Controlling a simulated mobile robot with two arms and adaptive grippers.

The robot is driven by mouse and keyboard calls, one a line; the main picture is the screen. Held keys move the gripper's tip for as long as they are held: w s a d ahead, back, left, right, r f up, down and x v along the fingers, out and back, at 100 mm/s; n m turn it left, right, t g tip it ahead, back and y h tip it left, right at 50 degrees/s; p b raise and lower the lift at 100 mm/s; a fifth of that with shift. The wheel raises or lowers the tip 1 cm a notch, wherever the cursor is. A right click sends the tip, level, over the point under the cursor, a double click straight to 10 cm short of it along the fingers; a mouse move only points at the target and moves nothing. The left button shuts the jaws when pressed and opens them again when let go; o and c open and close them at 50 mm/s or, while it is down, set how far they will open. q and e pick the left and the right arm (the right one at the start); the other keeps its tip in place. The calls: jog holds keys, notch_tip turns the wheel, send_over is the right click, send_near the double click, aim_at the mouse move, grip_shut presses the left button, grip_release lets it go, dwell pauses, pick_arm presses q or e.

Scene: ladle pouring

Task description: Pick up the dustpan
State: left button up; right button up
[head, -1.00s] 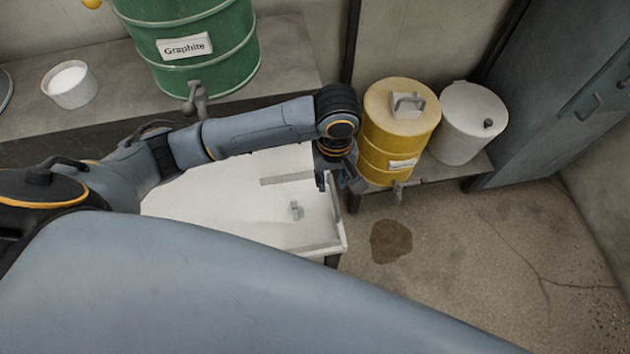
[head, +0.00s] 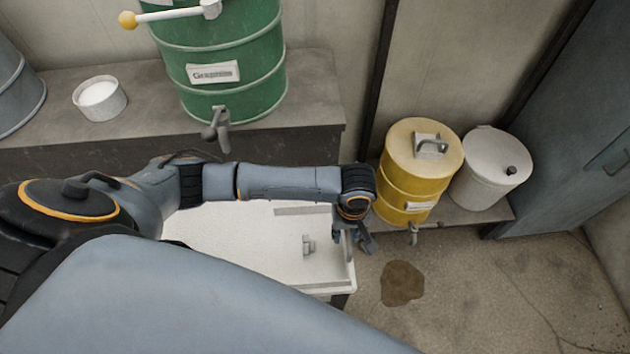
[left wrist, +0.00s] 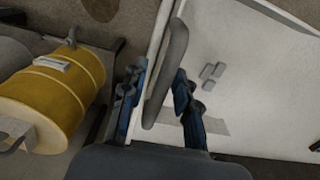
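I cannot make out a clear dustpan in either view. My left gripper (head: 360,243) is over the right edge of a white, tray-like surface (head: 235,245) in the head view. In the left wrist view, my left gripper (left wrist: 160,92) has its two blue-jointed fingers apart. A grey bar-shaped handle (left wrist: 172,62) at the white edge lies between them in the picture. I cannot tell whether the fingers touch it. A small grey fitting (head: 308,244) sits on the white surface; it also shows in the left wrist view (left wrist: 212,72). My right gripper is out of view.
A yellow drum (head: 415,175) and a white lidded bucket (head: 488,172) stand on a low shelf to the right. A green Graphite drum (head: 225,70) and a white tub (head: 99,99) stand on the back bench. A brown stain (head: 402,284) marks the open floor.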

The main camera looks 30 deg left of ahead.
pick_arm(q)
notch_tip(320, 180, down, 2)
jog(key=shift+f, duration=0.1)
grip_shut()
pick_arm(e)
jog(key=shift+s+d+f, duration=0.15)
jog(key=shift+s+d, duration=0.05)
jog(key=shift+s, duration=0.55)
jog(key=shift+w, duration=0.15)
